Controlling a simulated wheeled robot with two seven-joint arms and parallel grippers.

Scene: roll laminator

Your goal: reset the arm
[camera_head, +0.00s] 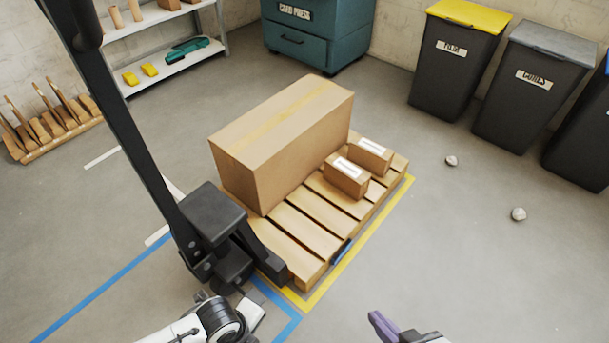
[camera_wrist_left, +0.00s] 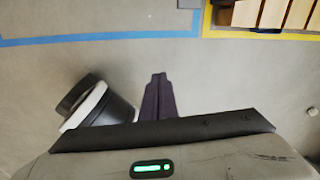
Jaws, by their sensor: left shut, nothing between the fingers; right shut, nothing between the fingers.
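My right gripper (camera_head: 383,325) shows at the bottom edge of the head view, right of centre. Its purple fingers are together with nothing between them, over bare floor and apart from the pallet. My left arm (camera_head: 220,318) comes in at the bottom left of the head view, in front of the pallet jack's base; its fingers cannot be made out there. In the left wrist view my left gripper (camera_wrist_left: 158,88) is seen from behind. Its dark purple fingers are closed together over grey floor, holding nothing.
A black pallet jack (camera_head: 205,215) stands close beyond my left arm. A wooden pallet (camera_head: 290,235) bears a large carton (camera_head: 275,140) and two small boxes. Blue and yellow floor tape edges it. Bins (camera_head: 450,70) stand at the back right. Floor at right is mostly clear.

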